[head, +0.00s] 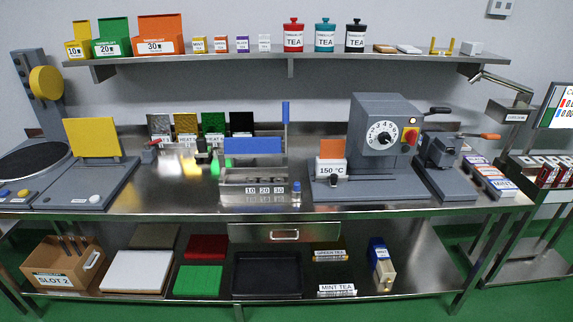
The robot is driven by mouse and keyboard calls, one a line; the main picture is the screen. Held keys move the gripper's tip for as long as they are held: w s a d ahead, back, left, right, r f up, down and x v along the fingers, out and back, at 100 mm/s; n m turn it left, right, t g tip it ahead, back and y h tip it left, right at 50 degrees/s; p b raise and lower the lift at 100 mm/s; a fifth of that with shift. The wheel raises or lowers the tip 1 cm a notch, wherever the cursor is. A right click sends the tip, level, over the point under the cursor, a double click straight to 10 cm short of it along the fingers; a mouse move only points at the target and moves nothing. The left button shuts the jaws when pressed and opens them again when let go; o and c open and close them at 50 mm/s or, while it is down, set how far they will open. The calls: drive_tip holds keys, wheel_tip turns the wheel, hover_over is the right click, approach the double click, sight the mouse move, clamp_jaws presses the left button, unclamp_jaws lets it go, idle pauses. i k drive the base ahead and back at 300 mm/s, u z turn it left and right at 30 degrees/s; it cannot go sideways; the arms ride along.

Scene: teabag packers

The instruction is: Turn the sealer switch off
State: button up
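A grey machine (377,112), which looks like the sealer, stands right of centre on the steel bench. Its front has a white numbered dial (381,135). Right of the dial is a red and yellow switch (410,138), with a pale lit lamp (413,120) above it. The switch is too small to tell its position. A "150 °C" sign (331,170) stands at the machine's left with an orange plate above it. A small dark knob (333,181) is below the sign. My gripper is not in view.
A black-handled lever (439,110) sticks out right of the machine, close to a grey press (440,155) with an orange handle. A blue-topped device (252,147) stands to the left. A shelf (270,67) with tins and boxes runs above. Bare bench lies along the front.

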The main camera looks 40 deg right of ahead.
sight(411, 136)
drive_tip(key=u, duration=1.6)
drive_tip(key=k, duration=0.1)
drive_tip(key=z, duration=3.1)
drive_tip(key=i, duration=0.55)
drive_tip(key=z, duration=0.1)
drive_tip(key=k, duration=0.55)
